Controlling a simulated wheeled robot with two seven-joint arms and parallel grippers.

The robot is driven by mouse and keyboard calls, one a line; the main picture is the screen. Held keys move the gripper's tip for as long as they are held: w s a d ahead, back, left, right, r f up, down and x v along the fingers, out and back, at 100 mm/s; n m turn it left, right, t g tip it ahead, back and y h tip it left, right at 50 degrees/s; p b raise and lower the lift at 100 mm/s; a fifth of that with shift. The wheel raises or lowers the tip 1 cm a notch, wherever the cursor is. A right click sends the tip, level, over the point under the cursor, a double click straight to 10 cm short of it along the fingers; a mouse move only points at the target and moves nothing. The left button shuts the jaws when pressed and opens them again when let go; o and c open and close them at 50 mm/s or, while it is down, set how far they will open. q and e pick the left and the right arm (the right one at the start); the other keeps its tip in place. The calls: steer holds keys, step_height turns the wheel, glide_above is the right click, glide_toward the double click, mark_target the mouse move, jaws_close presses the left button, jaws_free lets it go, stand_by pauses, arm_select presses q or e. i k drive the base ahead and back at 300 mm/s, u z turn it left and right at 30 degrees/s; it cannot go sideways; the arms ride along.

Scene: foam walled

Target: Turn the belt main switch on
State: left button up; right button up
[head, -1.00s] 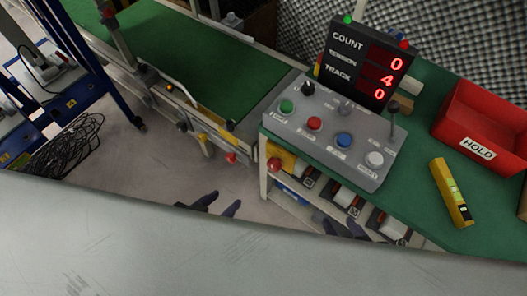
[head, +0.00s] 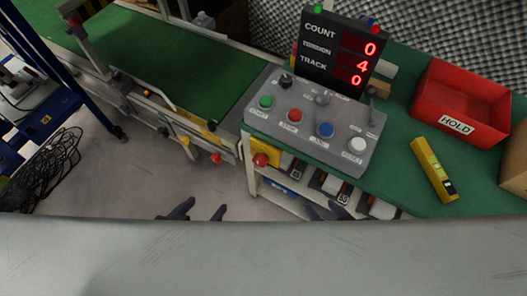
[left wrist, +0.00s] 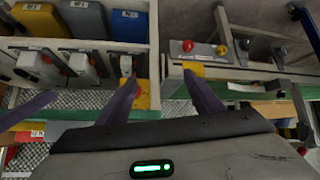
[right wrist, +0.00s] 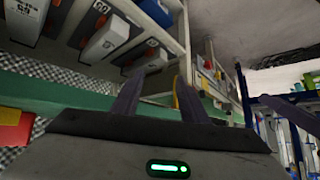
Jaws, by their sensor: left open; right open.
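No label reading main switch is legible. A red knob on a yellow box (head: 261,160) sits at the left end of the bench, under the control panel (head: 310,125). Grey switch units with red parts (head: 331,184) line the shelf below; they show in the left wrist view (left wrist: 85,66) and the right wrist view (right wrist: 107,37). My left gripper (head: 198,212) is open and empty, low in front of the conveyor and left of the yellow box. My right gripper (head: 326,210) is open and empty in front of the shelf. A pale surface hides both arms.
The panel has green, red, blue and white buttons, and a display (head: 342,55) reading 0, 4, 0. A red HOLD bin (head: 460,92) and a yellow tool (head: 433,168) lie on the green bench. The green conveyor (head: 165,55) is at left; cables (head: 45,170) lie on the floor.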

mark_target(259, 160)
steer(key=u, duration=2.45)
steer(key=i, duration=2.2)
steer(key=z, duration=3.6)
